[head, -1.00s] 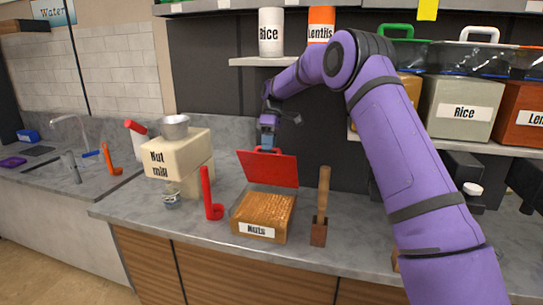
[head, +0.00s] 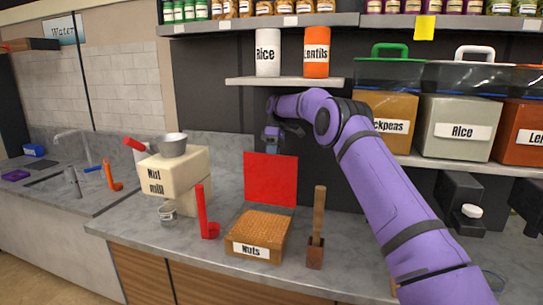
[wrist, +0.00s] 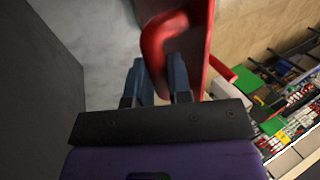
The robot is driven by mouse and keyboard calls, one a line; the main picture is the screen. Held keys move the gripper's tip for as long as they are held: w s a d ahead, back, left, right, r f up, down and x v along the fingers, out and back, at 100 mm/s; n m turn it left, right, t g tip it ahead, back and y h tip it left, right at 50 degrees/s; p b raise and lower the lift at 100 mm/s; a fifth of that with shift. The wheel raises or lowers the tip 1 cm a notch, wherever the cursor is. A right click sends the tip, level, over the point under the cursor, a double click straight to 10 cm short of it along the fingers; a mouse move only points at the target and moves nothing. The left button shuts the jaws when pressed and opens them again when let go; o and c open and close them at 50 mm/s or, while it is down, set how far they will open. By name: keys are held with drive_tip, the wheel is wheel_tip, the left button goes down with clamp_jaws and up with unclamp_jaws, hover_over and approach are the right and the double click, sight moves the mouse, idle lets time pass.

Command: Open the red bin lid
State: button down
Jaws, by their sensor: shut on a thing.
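The red bin lid (head: 270,179) stands nearly upright at the back edge of the nuts bin (head: 257,232), whose contents are exposed. The bin is labelled "Nuts" and sits on the counter. My gripper (head: 272,148) is behind the lid's top edge, its fingertips mostly hidden by the lid in the head view. In the wrist view my gripper (wrist: 160,80) has its two blue fingers on the red lid handle (wrist: 165,42), shut on it. The red lid also fills the upper middle there (wrist: 196,50).
A red scoop (head: 204,215) stands left of the bin and a wooden-handled holder (head: 317,230) right of it. The nut mill (head: 175,175) is further left. A shelf (head: 285,82) with canisters hangs above my gripper; a dark wall is behind.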

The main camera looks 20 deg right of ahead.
drive_tip(key=shift+w+d+f, duration=0.2)
drive_tip(key=shift+f, duration=0.25)
drive_tip(key=c, duration=1.1)
unclamp_jaws()
drive_tip(key=shift+w, duration=0.1)
drive_tip(key=shift+o, duration=0.2)
drive_tip(key=shift+r, duration=0.2)
